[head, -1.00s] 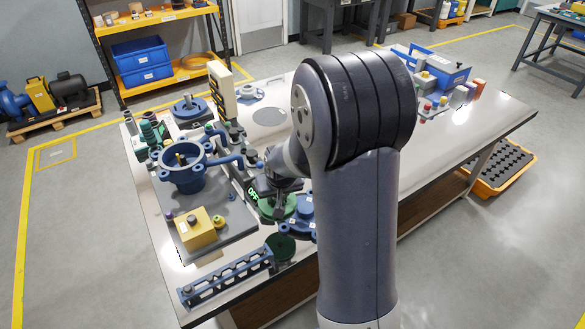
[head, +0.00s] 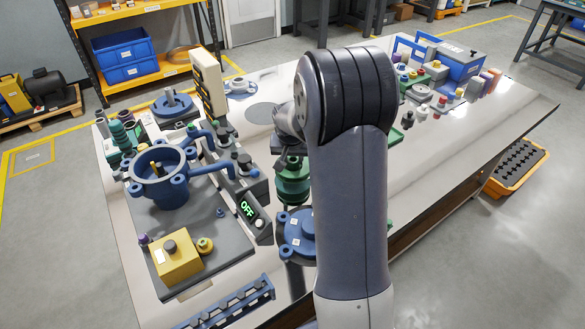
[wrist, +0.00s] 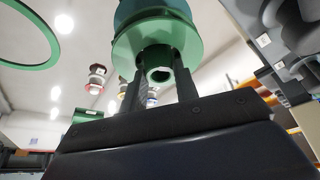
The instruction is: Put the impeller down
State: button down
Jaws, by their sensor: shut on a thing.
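The impeller (head: 293,187) is a green stepped round part, partly hidden by my arm in the head view. My gripper (head: 291,152) is above it and largely hidden there. In the wrist view, my gripper (wrist: 158,88) is shut on the hub of the green impeller (wrist: 128,48), with a finger on each side. A wide green disc and a darker teal part show beyond the hub. I cannot tell whether its underside touches anything.
A blue flanged cover (head: 297,236) is in front of the impeller. A blue pump housing (head: 160,178) on a grey plate, a yellow block (head: 177,257) and a display reading OFF (head: 247,209) are to the left. Bare tabletop (head: 450,150) lies right of my arm.

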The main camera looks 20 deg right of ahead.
jog(key=shift+f, duration=1.85)
jog(key=shift+f, duration=0.2)
jog(key=c, duration=1.1)
grip_release()
jog(key=shift+r, duration=0.1)
jog(key=shift+s+r, duration=0.1)
jog(key=shift+r, duration=0.3)
jog(key=v, duration=1.1)
jog(key=shift+s+a+r, duration=0.1)
jog(key=shift+s+r, duration=0.05)
